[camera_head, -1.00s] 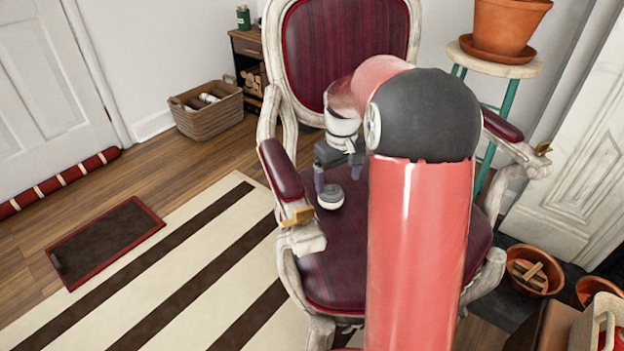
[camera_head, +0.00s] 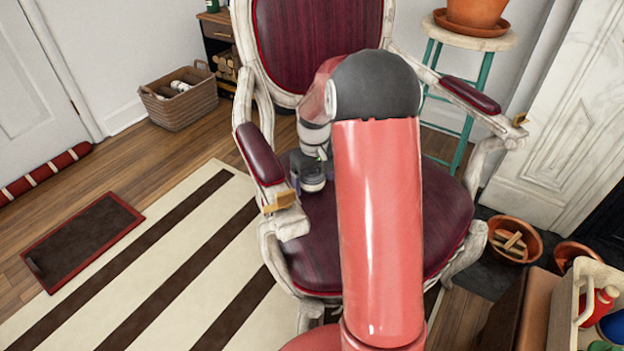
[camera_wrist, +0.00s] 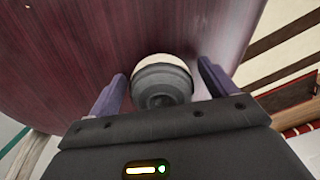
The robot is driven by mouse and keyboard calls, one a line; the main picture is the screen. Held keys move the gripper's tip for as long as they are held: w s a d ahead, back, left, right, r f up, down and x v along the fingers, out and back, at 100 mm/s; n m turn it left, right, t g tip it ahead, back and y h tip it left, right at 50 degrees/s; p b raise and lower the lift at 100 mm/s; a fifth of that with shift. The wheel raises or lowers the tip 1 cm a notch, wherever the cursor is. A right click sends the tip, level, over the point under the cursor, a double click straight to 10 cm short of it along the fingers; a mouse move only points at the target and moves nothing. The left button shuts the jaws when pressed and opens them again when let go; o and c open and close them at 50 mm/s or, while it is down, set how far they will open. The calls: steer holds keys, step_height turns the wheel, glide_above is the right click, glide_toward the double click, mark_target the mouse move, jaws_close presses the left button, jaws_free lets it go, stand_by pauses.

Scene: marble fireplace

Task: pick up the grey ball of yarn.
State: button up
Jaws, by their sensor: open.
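A round grey thing with a cream-white part, the only one that fits the grey ball of yarn (camera_wrist: 162,84), rests on the dark red chair seat (camera_wrist: 65,50). In the head view the ball (camera_head: 313,184) shows small and partly covered by my gripper (camera_head: 308,174), near the seat's left side. In the wrist view my gripper (camera_wrist: 162,72) is open, with one purple finger on each side of the ball. A gap shows between the ball and each finger. The ball's lower part is hidden behind the gripper body.
The chair's armrests (camera_head: 259,153) rise on both sides of the seat, and its backrest (camera_head: 305,45) stands behind. A stool (camera_head: 475,30) with a terracotta pot is at right. A wicker basket (camera_head: 180,108) stands on the floor at left.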

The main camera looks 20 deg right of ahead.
steer(key=c, duration=1.1)
